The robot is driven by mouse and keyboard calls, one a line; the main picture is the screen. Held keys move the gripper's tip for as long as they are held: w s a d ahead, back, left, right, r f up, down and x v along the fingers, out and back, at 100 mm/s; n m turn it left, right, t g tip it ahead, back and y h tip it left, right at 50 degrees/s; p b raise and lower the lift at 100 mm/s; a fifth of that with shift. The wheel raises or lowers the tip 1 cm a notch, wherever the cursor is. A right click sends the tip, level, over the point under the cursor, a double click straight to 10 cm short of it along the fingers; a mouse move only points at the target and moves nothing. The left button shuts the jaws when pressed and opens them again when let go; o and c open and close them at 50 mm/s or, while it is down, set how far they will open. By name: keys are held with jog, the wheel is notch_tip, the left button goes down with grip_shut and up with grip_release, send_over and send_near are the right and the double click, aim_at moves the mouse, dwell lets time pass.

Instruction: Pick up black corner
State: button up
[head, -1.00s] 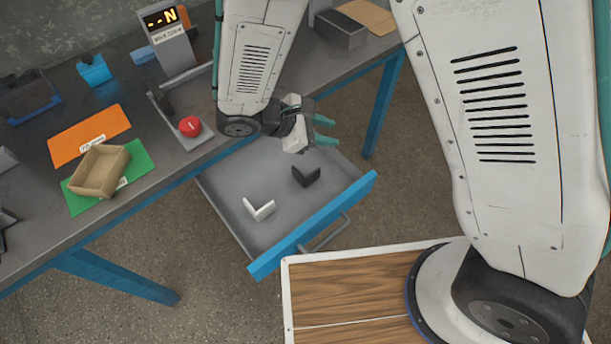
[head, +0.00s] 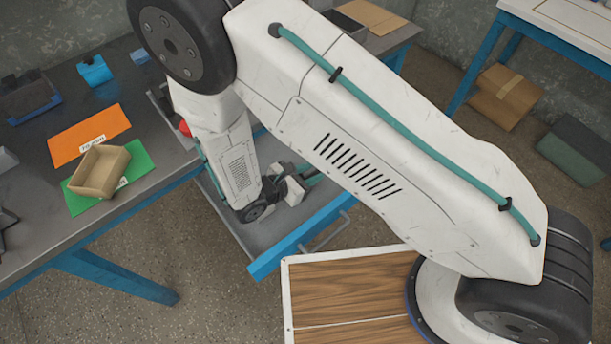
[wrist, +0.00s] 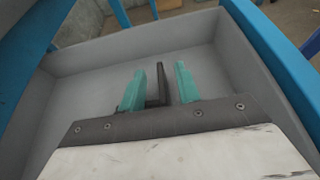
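The black corner (wrist: 155,90) stands in the grey drawer (wrist: 110,58) in the wrist view. My gripper (wrist: 160,88) has its two teal fingers apart, one on each side of the black corner. The left finger looks very close to the corner; I cannot tell if it touches. A small gap shows at the right finger. In the head view my gripper (head: 306,180) is low over the open drawer (head: 262,226), and my arm hides the black corner and the white corner there.
The drawer's blue front (head: 300,238) and walls surround my gripper closely. On the bench are an orange mat (head: 75,143), a green mat (head: 140,160) with a cardboard tray (head: 100,170), and a red button (head: 184,128). A wooden-topped surface (head: 350,290) lies in front of the drawer.

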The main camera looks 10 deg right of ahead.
jog(key=shift+x, duration=0.95)
grip_shut()
jog(key=shift+r, duration=0.15)
